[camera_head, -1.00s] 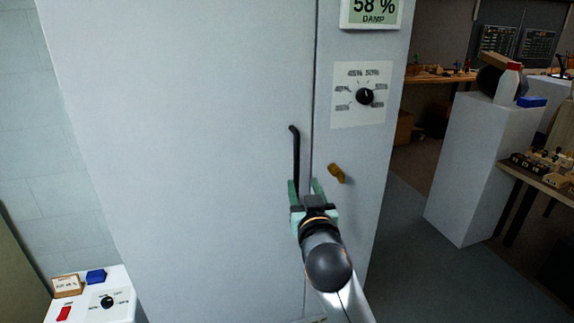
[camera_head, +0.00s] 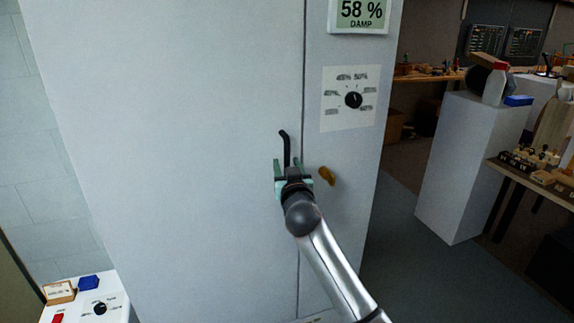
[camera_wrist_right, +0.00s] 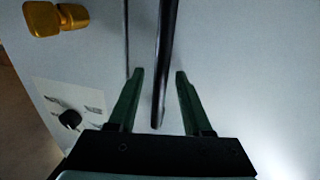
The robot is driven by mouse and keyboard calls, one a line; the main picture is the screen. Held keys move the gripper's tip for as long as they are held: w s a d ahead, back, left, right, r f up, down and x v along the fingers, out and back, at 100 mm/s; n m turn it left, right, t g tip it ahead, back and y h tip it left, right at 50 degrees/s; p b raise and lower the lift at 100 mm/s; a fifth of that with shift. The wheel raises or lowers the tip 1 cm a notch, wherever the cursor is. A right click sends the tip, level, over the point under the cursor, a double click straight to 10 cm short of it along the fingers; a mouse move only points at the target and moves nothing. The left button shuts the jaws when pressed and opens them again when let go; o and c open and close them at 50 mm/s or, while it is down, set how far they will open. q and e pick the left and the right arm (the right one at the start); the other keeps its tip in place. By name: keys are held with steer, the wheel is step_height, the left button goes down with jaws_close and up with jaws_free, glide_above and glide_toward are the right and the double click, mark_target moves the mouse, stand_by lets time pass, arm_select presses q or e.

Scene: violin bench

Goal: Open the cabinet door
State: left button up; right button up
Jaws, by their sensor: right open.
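The tall grey cabinet door (camera_head: 180,150) fills the left and middle of the head view. It is shut, with a thin seam along its right edge. A black bar handle (camera_head: 284,147) stands upright on the door near that seam; it also shows in the right wrist view (camera_wrist_right: 165,60). My right gripper (camera_head: 290,167) is at the handle's lower part. Its green jaws (camera_wrist_right: 158,75) are open, one on each side of the handle, with gaps on both sides. A brass latch knob (camera_head: 326,175) sits on the panel right of the seam; it shows at the wrist view's upper left (camera_wrist_right: 57,18). My left gripper is not in view.
A dial (camera_head: 353,100) and a display (camera_head: 359,14) reading 58 % DAMP are on the panel right of the door. A small white stand (camera_head: 112,312) is at lower left. A grey pedestal (camera_head: 465,165) and a workbench stand at right. The floor between is clear.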

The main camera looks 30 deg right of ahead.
steer(key=shift+w, duration=0.1)
jaws_close()
stand_by(0.4)
stand_by(1.0)
